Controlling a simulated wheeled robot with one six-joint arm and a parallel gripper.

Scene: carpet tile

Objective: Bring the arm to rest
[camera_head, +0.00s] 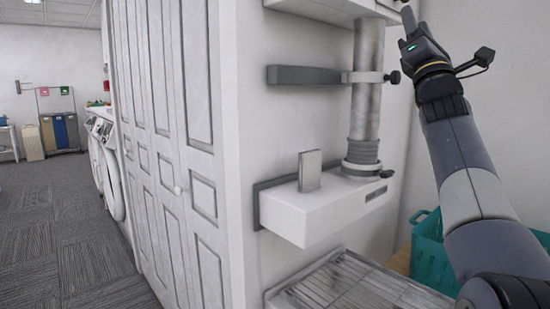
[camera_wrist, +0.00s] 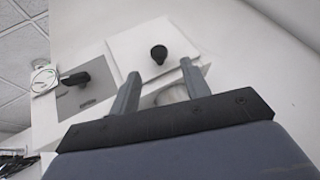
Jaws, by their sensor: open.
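My arm (camera_head: 472,185) rises along the right side of the head view, stretched upward and leaning left. My gripper (camera_head: 406,28) is at its top end, near the upper part of a grey vertical pipe (camera_head: 366,85). In the wrist view my gripper (camera_wrist: 160,74) has its two fingers apart, with nothing between them. Behind the fingers are a white box-like unit (camera_wrist: 128,52) with a black knob (camera_wrist: 158,54). Nothing is held.
A white wall unit (camera_head: 315,212) with a small grey block (camera_head: 310,170) stands left of my arm. A teal basket (camera_head: 428,255) is below it. A slatted rack (camera_head: 350,285) is at the bottom. White doors (camera_head: 165,130) and open carpet (camera_head: 60,240) lie to the left.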

